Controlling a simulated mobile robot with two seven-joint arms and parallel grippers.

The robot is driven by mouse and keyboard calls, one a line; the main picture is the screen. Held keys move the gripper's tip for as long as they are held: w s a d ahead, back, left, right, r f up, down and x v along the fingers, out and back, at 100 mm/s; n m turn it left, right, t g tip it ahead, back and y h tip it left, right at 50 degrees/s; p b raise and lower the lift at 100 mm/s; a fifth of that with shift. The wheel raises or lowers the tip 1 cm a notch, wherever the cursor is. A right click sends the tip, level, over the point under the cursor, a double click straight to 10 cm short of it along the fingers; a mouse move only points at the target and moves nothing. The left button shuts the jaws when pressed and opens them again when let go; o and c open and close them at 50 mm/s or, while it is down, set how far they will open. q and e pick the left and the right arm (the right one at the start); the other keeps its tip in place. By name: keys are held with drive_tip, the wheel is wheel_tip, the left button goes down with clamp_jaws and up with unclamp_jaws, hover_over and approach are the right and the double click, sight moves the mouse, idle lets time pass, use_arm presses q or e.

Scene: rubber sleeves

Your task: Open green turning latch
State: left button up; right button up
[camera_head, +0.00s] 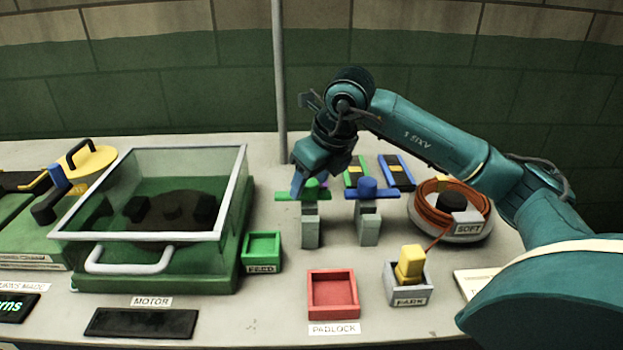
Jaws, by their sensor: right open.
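The green turning latch (288,197) is a flat green bar with a green knob on top of a grey post (310,232). Its bar lies crosswise, left to right. My right gripper (303,184) is open and points down at the green knob, partly covering it. I cannot tell whether the fingers touch the knob. A matching blue latch (368,188) stands on its own grey post just to the right. My left gripper is not in view.
A glass-lidded green box (150,190) with a white handle stands left. A green tray (262,248), red padlock tray (332,293) and grey box with a yellow block (409,270) are in front. A cable coil (428,206) lies right. A vertical pole (279,80) rises behind.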

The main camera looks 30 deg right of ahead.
drive_tip(key=v, duration=1.3)
drive_tip(key=shift+p, duration=0.4)
drive_tip(key=shift+f, duration=0.1)
